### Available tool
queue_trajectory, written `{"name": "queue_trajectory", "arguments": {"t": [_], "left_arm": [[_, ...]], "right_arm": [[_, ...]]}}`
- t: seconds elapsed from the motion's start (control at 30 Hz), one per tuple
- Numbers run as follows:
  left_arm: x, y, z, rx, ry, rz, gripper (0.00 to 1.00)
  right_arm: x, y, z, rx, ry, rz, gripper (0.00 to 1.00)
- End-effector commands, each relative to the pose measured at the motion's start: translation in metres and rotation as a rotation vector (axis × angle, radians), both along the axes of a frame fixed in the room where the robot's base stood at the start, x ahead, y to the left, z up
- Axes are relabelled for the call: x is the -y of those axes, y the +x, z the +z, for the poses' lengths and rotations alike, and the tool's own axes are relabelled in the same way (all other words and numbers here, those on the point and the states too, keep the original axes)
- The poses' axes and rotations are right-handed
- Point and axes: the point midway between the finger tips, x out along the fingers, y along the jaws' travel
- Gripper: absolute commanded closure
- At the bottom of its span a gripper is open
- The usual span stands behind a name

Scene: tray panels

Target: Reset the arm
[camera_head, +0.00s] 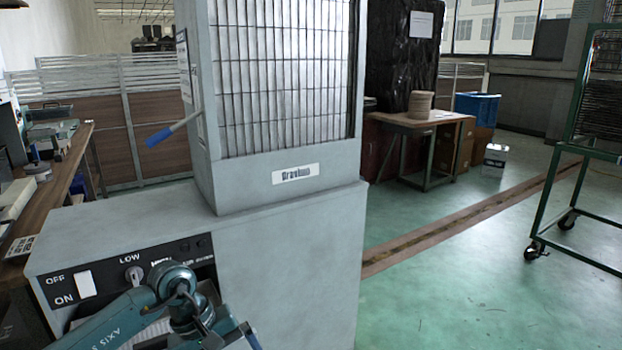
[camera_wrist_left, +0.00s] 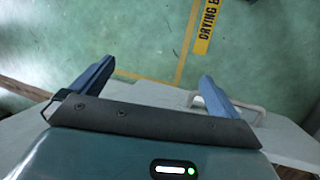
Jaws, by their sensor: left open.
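My left arm comes in along the bottom of the head view, in front of the grey machine (camera_head: 290,270). My left gripper (camera_wrist_left: 158,70) shows in the left wrist view with its two blue fingers wide apart. Nothing is between the fingers, and green floor shows beyond them. A pale grey surface with a light handle (camera_wrist_left: 262,108) lies below and behind the fingers; contact cannot be told. My right gripper is in neither view.
The machine has a control panel (camera_head: 130,268), a blue-ended lever (camera_head: 160,136) and a wire-grid front (camera_head: 285,80). A workbench (camera_head: 65,165) stands at left, a green wheeled rack (camera_head: 545,200) at right. The green floor (camera_head: 470,290) between is open.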

Motion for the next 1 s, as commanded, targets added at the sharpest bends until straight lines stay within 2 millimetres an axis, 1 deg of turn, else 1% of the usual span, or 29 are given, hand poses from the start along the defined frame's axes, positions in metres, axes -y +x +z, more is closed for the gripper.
{"name": "queue_trajectory", "arguments": {"t": [0.03,0.07,0.1,0.17,0.2,0.27,0.3,0.37,0.4,0.47,0.5,0.57,0.6,0.67,0.7,0.77,0.8,0.9,1.0], "left_arm": [[0.017,-0.015,-0.007,-0.048,-0.087,0.044,0.0],[0.027,-0.023,-0.009,-0.08,-0.141,0.077,0.0],[0.04,-0.034,-0.01,-0.128,-0.217,0.124,0.0],[0.06,-0.052,-0.009,-0.214,-0.333,0.205,0.0],[0.073,-0.064,-0.007,-0.284,-0.416,0.268,0.0],[0.091,-0.082,0.001,-0.411,-0.547,0.376,0.0],[0.102,-0.093,0.009,-0.513,-0.636,0.46,0.0],[0.115,-0.108,0.024,-0.696,-0.771,0.602,0.0],[0.119,-0.116,0.035,-0.831,-0.856,0.703,0.0],[0.121,-0.123,0.051,-1.052,-0.971,0.858,0.0],[0.119,-0.125,0.061,-1.207,-1.038,0.963,0.0],[0.11,-0.127,0.071,-1.453,-1.121,1.12,0.0],[0.102,-0.126,0.076,-1.624,-1.168,1.225,0.0],[0.088,-0.125,0.078,-1.891,-1.218,1.376,0.0],[0.076,-0.125,0.076,-2.073,-1.241,1.476,0.0],[0.059,-0.126,0.068,-2.345,-1.255,1.612,0.0],[0.048,-0.128,0.061,2.302,1.148,-1.549,0.0],[0.026,-0.137,0.042,2.092,0.879,-1.34,0.0],[0.01,-0.151,0.022,1.903,0.679,-1.166,0.0]], "right_arm": [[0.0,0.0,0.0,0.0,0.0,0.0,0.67],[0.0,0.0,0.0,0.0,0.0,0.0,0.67],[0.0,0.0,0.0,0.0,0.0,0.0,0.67],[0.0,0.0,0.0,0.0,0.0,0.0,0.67],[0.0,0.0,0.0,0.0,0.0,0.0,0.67],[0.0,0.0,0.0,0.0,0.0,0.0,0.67],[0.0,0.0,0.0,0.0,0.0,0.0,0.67],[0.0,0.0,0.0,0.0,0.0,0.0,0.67],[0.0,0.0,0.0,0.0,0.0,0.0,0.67],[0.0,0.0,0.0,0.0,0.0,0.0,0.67],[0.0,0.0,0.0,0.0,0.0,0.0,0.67],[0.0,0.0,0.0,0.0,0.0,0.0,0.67],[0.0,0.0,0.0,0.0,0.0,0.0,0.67],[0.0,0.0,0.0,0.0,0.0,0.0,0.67],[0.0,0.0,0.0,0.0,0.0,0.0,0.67],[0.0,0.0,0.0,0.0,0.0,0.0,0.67],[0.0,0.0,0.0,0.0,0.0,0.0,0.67],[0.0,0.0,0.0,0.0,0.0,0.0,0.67],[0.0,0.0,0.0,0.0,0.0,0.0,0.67]]}}
